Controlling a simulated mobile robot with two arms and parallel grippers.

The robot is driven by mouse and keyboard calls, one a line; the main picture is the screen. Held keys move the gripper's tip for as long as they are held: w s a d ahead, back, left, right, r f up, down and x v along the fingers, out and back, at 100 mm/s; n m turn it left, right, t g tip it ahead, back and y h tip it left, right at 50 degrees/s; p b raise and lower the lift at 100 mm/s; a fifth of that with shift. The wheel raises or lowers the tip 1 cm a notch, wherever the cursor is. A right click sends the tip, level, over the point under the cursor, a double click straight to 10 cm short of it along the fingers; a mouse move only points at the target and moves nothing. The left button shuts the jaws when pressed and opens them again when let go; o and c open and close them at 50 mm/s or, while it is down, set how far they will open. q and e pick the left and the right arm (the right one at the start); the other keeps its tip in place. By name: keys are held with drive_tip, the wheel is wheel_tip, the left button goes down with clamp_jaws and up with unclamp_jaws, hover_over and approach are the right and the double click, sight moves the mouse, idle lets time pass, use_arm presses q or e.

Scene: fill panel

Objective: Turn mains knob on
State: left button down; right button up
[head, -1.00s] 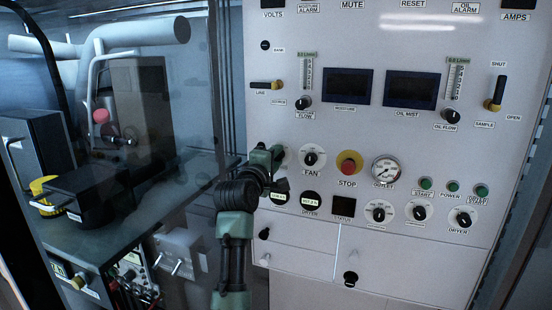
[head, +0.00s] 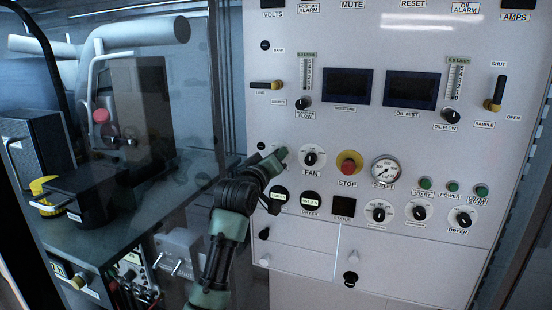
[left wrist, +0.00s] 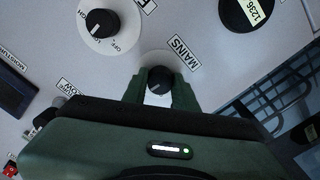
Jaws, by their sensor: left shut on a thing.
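The mains knob (left wrist: 160,80) is a black dial on a white round plate, with the label MAINS beside it in the left wrist view. My left gripper (left wrist: 161,92) has its two green fingers on either side of the knob and is shut on it. In the head view my left gripper (head: 281,156) is at the panel, left of the FAN knob (head: 311,158), and covers most of the mains knob. The knob's setting cannot be read clearly. My right gripper is not in view.
The white control panel (head: 400,40) carries a red STOP button (head: 348,163), an outlet gauge (head: 386,169) and several dials close by. A dark glass-like door (head: 180,100) stands left of my arm.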

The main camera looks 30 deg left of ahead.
use_arm(q)
drive_tip(key=shift+f+m, duration=0.15)
drive_tip(key=shift+m, duration=3.55)
drive_tip(key=c, duration=1.1)
unclamp_jaws()
drive_tip(key=shift+s, duration=0.1)
